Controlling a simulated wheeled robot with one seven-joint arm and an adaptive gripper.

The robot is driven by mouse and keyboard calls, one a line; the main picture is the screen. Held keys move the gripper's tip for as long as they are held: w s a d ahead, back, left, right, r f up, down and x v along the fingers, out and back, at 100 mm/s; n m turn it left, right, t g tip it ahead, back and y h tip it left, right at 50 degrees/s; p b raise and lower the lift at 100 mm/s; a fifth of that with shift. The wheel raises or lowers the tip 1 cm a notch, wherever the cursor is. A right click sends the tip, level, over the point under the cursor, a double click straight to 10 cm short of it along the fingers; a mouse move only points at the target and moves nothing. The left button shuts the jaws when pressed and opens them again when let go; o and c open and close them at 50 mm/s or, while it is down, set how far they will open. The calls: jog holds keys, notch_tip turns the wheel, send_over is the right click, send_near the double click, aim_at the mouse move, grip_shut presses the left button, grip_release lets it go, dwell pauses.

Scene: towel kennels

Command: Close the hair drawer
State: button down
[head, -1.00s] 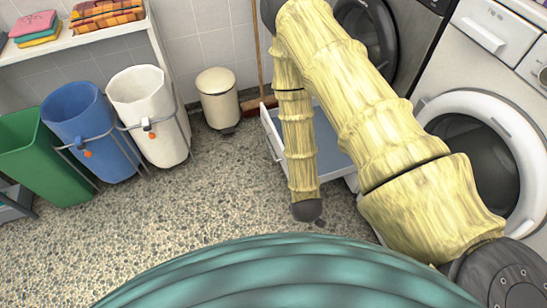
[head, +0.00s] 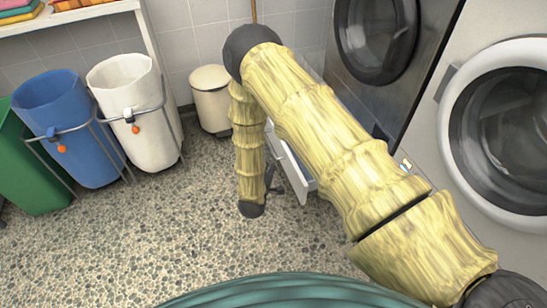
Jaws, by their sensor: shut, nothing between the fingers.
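The drawer (head: 293,172) is a pale, low drawer at floor level by the dark-fronted machine. It stands out from the machine, and its white front edge shows just right of my forearm. My arm hides much of its inside and its far part. My gripper (head: 271,180) shows only as a small dark piece beside the dark wrist end, at the left of the drawer front. It is shut and holds nothing. I cannot tell whether it touches the drawer front.
The dark-fronted machine (head: 428,30) and a white washing machine (head: 455,130) stand on the right. A cream bin (head: 211,98), a white bin (head: 150,150), a blue bin (head: 85,150) and a green bin (head: 28,180) stand on the left. The speckled floor (head: 190,225) between is clear.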

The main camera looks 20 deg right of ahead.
jog(key=w+a+f+n+t+h+b, duration=0.1)
jog(key=w+a+f+h+b, duration=0.2)
jog(key=w+f+b, duration=0.45)
jog(key=h+b, duration=0.2)
jog(key=b, duration=0.6)
send_near(271, 148)
jog(key=w+d+r, duration=0.3)
jog(key=w+d, duration=0.1)
jog(key=w, duration=0.1)
jog(key=shift+s+d+r+b, duration=0.1)
jog(key=shift+s+d+b, duration=0.05)
jog(key=shift+d, duration=0.3)
jog(key=shift+s+d+b, duration=0.1)
jog(key=shift+d+b, duration=0.05)
jog(key=shift+d, duration=0.25)
jog(key=shift+d+r, duration=0.1)
jog(key=shift+d, duration=0.65)
